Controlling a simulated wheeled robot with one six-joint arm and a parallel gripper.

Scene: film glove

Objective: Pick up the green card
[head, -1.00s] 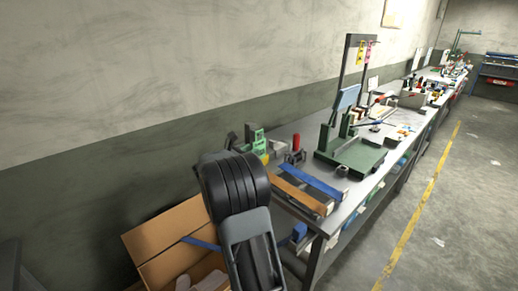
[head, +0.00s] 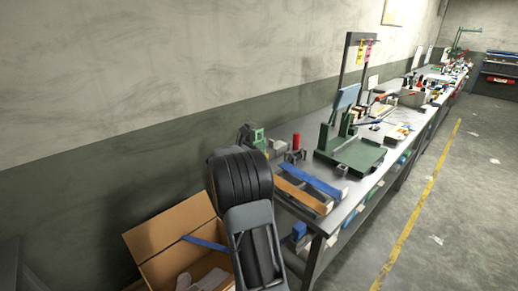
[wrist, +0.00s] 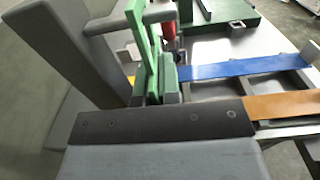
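I see no green piece that I can surely name as the green card. An upright green piece (head: 258,137) stands at the near left end of the bench, partly hidden behind my arm in the head view. In the wrist view, upright green parts (wrist: 146,52) stand in the upper middle, close beyond a dark bar with screws. Grey surfaces fill the left and bottom of that view, and I cannot tell which are my fingers.
The long bench (head: 312,220) bears blue and orange strips (head: 310,180), a red cylinder (head: 296,141) and a green fixture (head: 352,156) with a tall stand. An open cardboard box (head: 165,240) sits at the lower left.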

